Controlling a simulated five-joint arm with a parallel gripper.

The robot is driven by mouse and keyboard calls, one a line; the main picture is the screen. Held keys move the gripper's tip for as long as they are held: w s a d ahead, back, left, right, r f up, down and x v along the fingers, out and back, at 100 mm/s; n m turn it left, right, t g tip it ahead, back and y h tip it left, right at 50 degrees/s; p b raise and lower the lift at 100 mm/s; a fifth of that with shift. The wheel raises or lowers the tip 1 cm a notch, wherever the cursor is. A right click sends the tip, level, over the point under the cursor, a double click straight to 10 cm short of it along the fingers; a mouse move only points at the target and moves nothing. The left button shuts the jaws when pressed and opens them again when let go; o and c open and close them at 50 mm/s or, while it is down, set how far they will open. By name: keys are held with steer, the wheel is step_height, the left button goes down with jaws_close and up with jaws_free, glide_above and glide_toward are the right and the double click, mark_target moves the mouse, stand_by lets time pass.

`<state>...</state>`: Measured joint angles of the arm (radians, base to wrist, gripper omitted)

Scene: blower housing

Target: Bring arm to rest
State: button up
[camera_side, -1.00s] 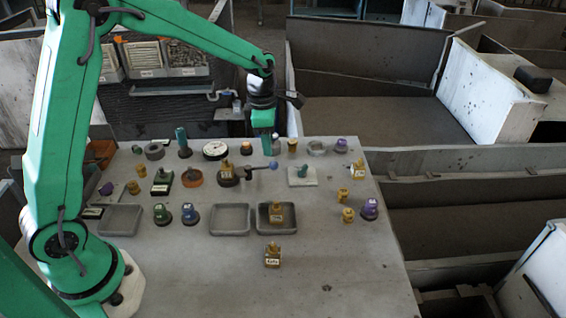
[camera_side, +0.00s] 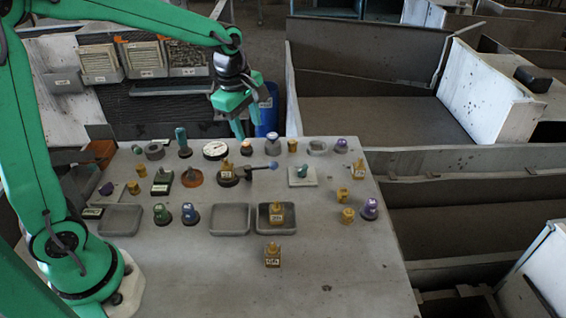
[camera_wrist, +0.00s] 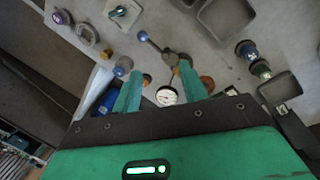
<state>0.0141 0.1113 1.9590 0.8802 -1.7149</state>
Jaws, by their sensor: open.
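My gripper (camera_side: 240,128) is green and hangs above the back edge of the grey table (camera_side: 340,285), with its fingers pointing down. In the wrist view the two fingers of my gripper (camera_wrist: 160,88) stand apart with nothing held between them. A white-faced round gauge (camera_wrist: 167,95) shows between and beyond the fingertips. In the side view the gauge (camera_side: 215,150) lies on the table, left of and below the fingertips. The fingers appear clear of the parts on the table.
Three grey trays stand mid-table, among them an empty one (camera_side: 230,219) and one (camera_side: 262,228) holding a brass part (camera_side: 277,213). Another brass part (camera_side: 272,255) stands in front. A blue bin (camera_side: 267,115) is behind the table. The table's front is mostly clear.

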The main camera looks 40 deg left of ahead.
steer(key=s+r+m+t, duration=0.1)
steer(key=s+r+m, duration=0.2)
steer(key=s+m, duration=0.6)
steer(key=s+r+m+t, duration=0.2)
steer(key=s+r+m, duration=0.1)
steer(key=s+m, duration=0.7)
steer(key=shift+s+a, duration=0.15)
steer(key=shift+a, duration=0.15)
